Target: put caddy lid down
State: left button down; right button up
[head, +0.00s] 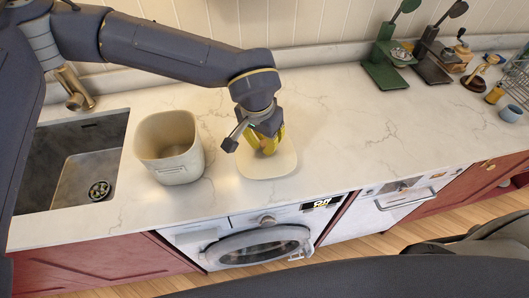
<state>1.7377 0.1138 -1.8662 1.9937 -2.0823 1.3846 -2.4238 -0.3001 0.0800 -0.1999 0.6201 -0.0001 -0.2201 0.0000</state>
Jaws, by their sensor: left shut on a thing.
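The caddy (169,147) is a cream, open-topped bin standing upright on the counter, right of the sink. Its lid (283,163) is a flat cream piece with rounded corners, to the right of the caddy and apart from it. My left gripper (266,150) comes down over the lid and is shut on it near its middle. The gripper's yellow parts hide the grasped spot. The lid is at or very near the counter surface; I cannot tell whether it touches. My right gripper is not in view.
The marble counter (340,125) is clear right of the lid. A sink (85,160) with a tap (75,92) lies left. Green and dark stands (385,65), a grinder (457,55) and a blue cup (511,113) stand at the back right. A washing machine (255,243) is below the front edge.

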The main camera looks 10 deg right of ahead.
aim_at(260, 155)
pick_arm(q)
jog(key=shift+f, duration=2.35)
jog(key=c, duration=1.5)
grip_release()
jog(key=r, duration=0.4)
jog(key=s+a+r, duration=0.1)
jog(key=r, duration=0.7)
jog(key=shift+s+a, duration=0.2)
jog(key=shift+a, duration=0.05)
